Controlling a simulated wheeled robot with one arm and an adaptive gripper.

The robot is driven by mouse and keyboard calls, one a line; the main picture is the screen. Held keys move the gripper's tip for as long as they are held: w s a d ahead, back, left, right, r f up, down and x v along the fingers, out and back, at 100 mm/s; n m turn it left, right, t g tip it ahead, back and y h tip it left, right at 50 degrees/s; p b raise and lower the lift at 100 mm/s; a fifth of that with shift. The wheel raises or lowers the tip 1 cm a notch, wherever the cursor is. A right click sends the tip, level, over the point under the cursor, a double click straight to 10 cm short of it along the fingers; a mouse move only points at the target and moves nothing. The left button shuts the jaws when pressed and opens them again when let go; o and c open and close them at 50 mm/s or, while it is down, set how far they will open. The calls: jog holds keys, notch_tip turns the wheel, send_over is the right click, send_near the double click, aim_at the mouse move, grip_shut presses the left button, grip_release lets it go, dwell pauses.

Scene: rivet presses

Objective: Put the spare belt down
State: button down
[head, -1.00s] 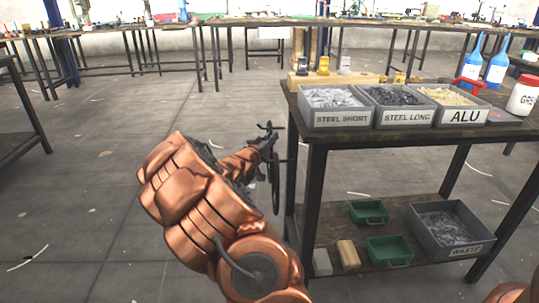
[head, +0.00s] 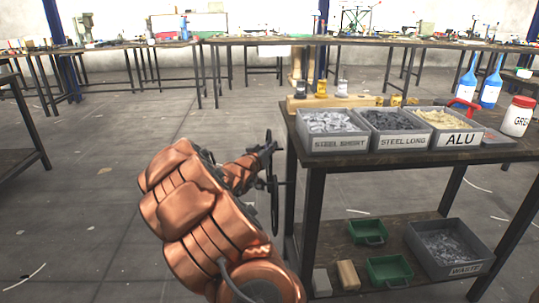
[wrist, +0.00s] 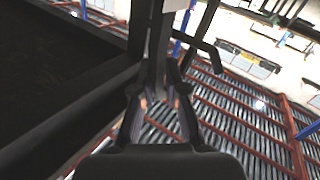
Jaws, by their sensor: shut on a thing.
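My gripper (head: 268,152) is at the left end of the near workbench, beside its front left leg, with my copper arm reaching up to it from below. It is shut on the spare belt (head: 275,200), a thin dark loop that hangs down from the fingers next to the bench leg. In the wrist view the fingers (wrist: 158,88) close on a dark strip of the belt (wrist: 157,45) running up the picture. The belt is off the bench top and partly hidden by the gripper. I cannot tell whether it touches the leg.
The bench top holds grey bins marked STEEL SHORT (head: 338,145), STEEL LONG (head: 403,142) and ALU (head: 460,140), blue bottles (head: 490,90) and a white jar (head: 517,120).

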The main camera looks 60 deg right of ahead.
jog(key=shift+r+p, duration=0.75)
jog(key=shift+r, duration=1.8)
